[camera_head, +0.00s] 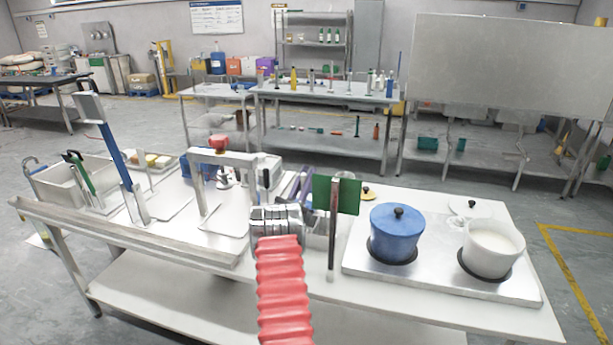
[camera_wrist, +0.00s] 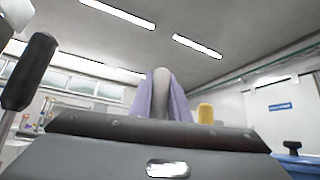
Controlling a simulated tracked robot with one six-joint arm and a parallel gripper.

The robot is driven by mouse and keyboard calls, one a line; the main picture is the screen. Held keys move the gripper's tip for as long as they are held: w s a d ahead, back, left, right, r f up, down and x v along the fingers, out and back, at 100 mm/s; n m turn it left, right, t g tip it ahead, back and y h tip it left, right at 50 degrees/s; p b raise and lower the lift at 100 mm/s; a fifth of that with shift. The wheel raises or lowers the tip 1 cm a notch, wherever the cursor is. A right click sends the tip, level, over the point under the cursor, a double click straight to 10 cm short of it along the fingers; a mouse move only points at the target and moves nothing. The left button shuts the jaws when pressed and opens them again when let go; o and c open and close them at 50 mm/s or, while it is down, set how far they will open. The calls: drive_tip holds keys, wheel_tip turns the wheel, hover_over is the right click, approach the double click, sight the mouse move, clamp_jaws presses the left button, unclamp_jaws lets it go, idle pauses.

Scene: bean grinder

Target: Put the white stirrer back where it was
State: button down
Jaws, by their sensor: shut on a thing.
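My gripper (camera_head: 301,186) is at the middle of the near table, with its purple fingers pointing away from me. In the wrist view, the fingers (camera_wrist: 163,95) are shut around a pale, rounded end, which looks like the white stirrer (camera_wrist: 161,88). The rest of the stirrer is hidden behind my wrist. In the head view my wrist and the green panel cover the stirrer, so its tilt and lower end cannot be told. A metal container (camera_head: 318,232) stands just right of my wrist, partly hidden.
An upright dark stick (camera_head: 332,250) with a green panel (camera_head: 346,196) stands close right of my gripper. A blue lidded pot (camera_head: 397,236) and a white pot (camera_head: 491,250) sit farther right on the hob. A metal frame (camera_head: 222,158) and grey tray (camera_head: 75,183) stand left.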

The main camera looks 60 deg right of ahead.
drive_tip(key=shift+f, duration=0.55)
idle(0.4)
drive_tip(key=c, duration=1.6)
unclamp_jaws()
drive_tip(key=shift+r, duration=0.15)
wheel_tip(320, 180, up, 10)
drive_tip(key=shift+f, duration=0.15)
